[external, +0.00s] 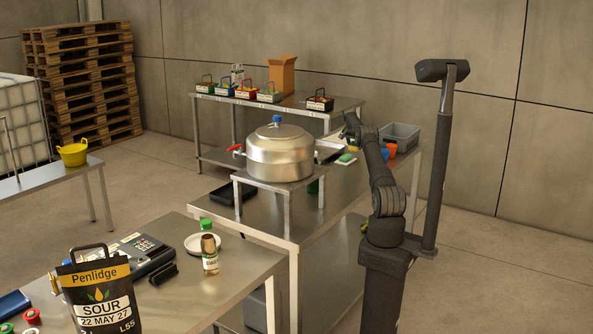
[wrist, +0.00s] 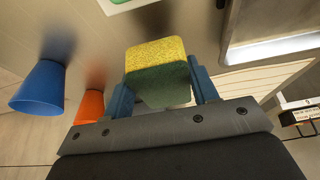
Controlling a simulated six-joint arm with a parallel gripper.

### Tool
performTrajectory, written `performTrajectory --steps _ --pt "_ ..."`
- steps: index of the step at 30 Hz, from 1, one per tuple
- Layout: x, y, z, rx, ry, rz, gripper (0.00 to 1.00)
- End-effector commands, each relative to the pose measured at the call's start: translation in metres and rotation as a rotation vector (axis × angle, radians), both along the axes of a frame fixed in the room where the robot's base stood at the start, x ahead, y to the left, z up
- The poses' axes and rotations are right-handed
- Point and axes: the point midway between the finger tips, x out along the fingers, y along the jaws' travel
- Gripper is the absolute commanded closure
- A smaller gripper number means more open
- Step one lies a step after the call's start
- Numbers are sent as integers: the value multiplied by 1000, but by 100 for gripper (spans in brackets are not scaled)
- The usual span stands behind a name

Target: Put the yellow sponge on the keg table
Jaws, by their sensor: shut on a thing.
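My gripper (external: 350,127) is raised over the far part of the long steel table (external: 267,222), which carries the keg. In the wrist view my gripper (wrist: 161,88) is shut on the yellow sponge (wrist: 157,53), which has a dark green underside and sits between two blue fingers. The silver keg (external: 280,155), with a blue cap and red tap, stands on a low steel stand (external: 279,187) on that table.
Blue and orange cups (wrist: 42,88) (wrist: 89,107) stand near my gripper. A grey bin (external: 400,136) and a green-and-white item (external: 346,158) are on the same table. Several small crates (external: 245,89) line the back table. A black pouch (external: 98,295) stands on the front table.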

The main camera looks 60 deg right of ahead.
Motion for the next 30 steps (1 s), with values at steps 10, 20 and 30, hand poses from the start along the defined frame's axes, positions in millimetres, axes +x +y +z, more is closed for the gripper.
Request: performTrajectory --steps 10,20,30 --pt "1 1 -36 2 1 0 67" --pt "1 0 -41 0 -1 0 67" --pt "1 0 -44 0 0 0 25"
